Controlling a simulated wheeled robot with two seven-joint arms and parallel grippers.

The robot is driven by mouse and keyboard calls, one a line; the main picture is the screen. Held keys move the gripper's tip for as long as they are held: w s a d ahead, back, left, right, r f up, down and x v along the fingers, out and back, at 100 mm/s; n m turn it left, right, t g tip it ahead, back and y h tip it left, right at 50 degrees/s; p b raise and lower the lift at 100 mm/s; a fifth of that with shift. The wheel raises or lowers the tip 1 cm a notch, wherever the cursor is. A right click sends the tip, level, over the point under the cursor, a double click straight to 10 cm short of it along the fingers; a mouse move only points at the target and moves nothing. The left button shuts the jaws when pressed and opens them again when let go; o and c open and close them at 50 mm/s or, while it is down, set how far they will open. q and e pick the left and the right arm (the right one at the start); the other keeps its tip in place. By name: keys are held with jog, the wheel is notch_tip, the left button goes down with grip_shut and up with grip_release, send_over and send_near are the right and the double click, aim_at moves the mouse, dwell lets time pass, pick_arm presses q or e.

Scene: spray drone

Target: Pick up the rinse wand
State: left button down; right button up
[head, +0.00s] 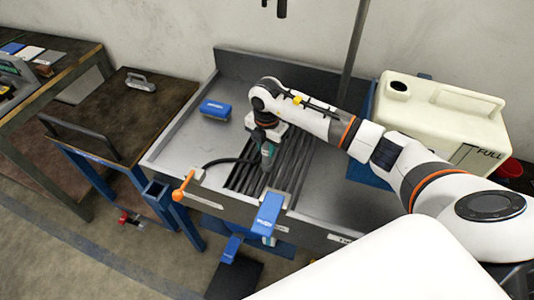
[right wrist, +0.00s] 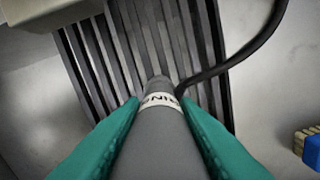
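The rinse wand (right wrist: 160,135) is a grey cylinder with a white label band, seen between my right gripper's teal fingers in the right wrist view. The right gripper (right wrist: 158,105) has a finger against each side of the wand and appears shut on it. In the head view my right gripper (head: 267,152) points down over the dark slatted grate (head: 295,165) in the grey sink, and hides most of the wand. A black hose (head: 222,162) runs left from the wand; it also shows in the right wrist view (right wrist: 245,52). My left gripper is not in view.
A blue brush (head: 215,109) lies in the sink left of the grate. An orange-handled valve (head: 183,186) and a blue piece (head: 267,213) are at the front rim. A cream jug (head: 440,115) stands right of the sink. A dark pole (head: 354,50) rises behind.

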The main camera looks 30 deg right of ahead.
jog(key=shift+c, duration=0.7)
jog(key=shift+w+r+p, duration=0.1)
jog(key=shift+r+p, duration=0.3)
jog(key=shift+r, duration=0.1)
notch_tip(320, 180, up, 14)
jog(key=p, duration=1)
jog(key=shift+r, duration=0.2)
notch_tip(320, 180, down, 4)
jog(key=b, duration=0.2)
jog(key=shift+b, duration=0.3)
jog(key=shift+d, duration=0.1)
